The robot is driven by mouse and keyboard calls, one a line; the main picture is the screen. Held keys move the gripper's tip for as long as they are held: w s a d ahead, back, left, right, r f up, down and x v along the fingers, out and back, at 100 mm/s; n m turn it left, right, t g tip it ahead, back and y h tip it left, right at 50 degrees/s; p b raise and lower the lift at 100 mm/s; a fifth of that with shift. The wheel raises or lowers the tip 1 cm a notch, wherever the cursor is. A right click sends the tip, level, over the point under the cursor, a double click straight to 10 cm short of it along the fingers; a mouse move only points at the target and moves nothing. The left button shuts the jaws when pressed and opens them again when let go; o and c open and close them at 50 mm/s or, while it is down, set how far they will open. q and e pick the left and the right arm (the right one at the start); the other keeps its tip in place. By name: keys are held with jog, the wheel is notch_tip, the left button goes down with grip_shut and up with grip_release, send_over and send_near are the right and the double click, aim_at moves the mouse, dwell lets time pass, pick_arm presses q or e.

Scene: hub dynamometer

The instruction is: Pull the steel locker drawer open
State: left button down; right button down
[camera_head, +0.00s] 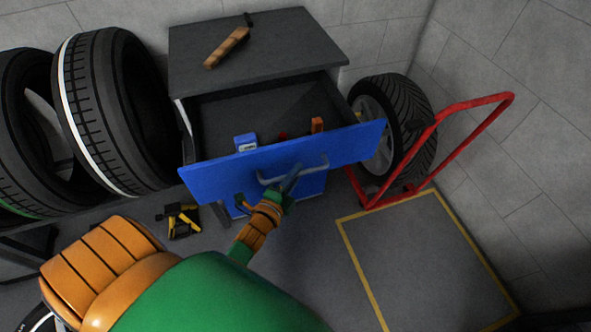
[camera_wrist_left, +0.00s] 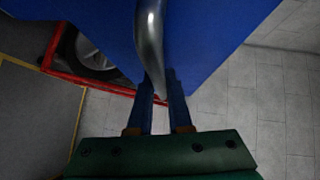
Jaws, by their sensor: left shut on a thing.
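The steel locker drawer (camera_head: 215,172) has a blue front and stands well out from the dark-topped locker (camera_head: 265,62). Its inside shows, with a blue box (camera_head: 245,142) and an orange item (camera_head: 317,125) in it. My left gripper (camera_head: 290,180) is at the drawer's grey bar handle (camera_head: 318,166) and is shut on it. In the left wrist view the handle (camera_wrist_left: 151,40) runs down between the two fingers (camera_wrist_left: 160,95), close to the blue drawer front (camera_wrist_left: 215,30). My right gripper is not in view.
A brown-handled tool (camera_head: 227,47) lies on the locker top. Tyres (camera_head: 105,110) stand at the left. A yellow-outlined floor area (camera_head: 425,260) is clear. A black-and-yellow item (camera_head: 180,220) is on the left.

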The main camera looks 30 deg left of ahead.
pick_arm(q)
jog(key=c, duration=0.8)
grip_release()
jog(key=shift+c, duration=0.2)
jog(key=s+r, duration=0.1)
jog(key=s, duration=0.6)
jog(key=shift+d, duration=0.2)
